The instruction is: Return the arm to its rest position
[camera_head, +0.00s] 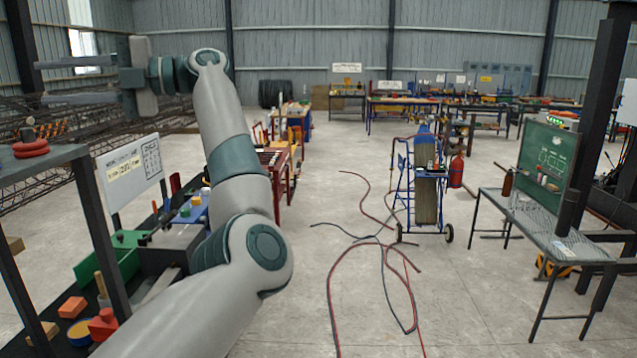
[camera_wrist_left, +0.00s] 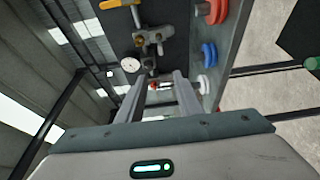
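My left arm (camera_head: 237,160) is raised and bent at the left of the head view. My left gripper (camera_head: 42,82) is at the upper left, with its two fingers pointing left. They are apart with nothing between them. In the left wrist view, the fingers of the left gripper (camera_wrist_left: 160,82) also stand apart and empty. My right gripper is not in view.
A dark shelf frame (camera_head: 88,205) with a red ring (camera_head: 31,149) stands at the left. In the left wrist view, a dark panel carries a gauge (camera_wrist_left: 131,65) and brass valves (camera_wrist_left: 152,40). A blue cart (camera_head: 424,190) and loose hoses (camera_head: 380,262) lie right of my arm; open floor surrounds them.

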